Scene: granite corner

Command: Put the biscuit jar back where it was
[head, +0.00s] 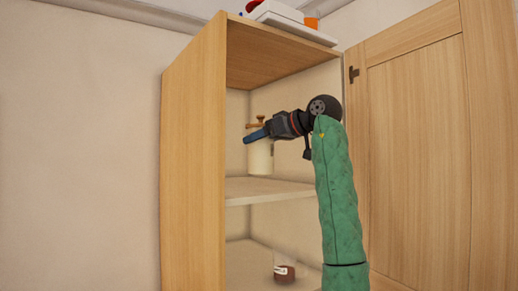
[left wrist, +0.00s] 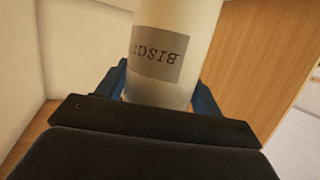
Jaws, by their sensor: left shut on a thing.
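The biscuit jar (head: 261,160) is a pale cylinder with a wooden knobbed lid (head: 257,121). It is inside the open wooden cabinet, at the middle shelf (head: 265,188). My left gripper (head: 256,136) reaches in from the right and is shut around the jar. In the left wrist view the jar (left wrist: 175,55) shows its grey label with part of the word "BISCUIT" upside down, between the blue fingers of the gripper (left wrist: 160,92). Whether the jar's base touches the shelf I cannot tell. My right gripper is not in view.
The cabinet door (head: 415,150) stands open at the right. A jar with dark red contents (head: 284,270) is on the lower shelf. A white box (head: 295,20) and an orange thing (head: 311,23) are on top of the cabinet. The cabinet's side panel (head: 192,160) bounds the left.

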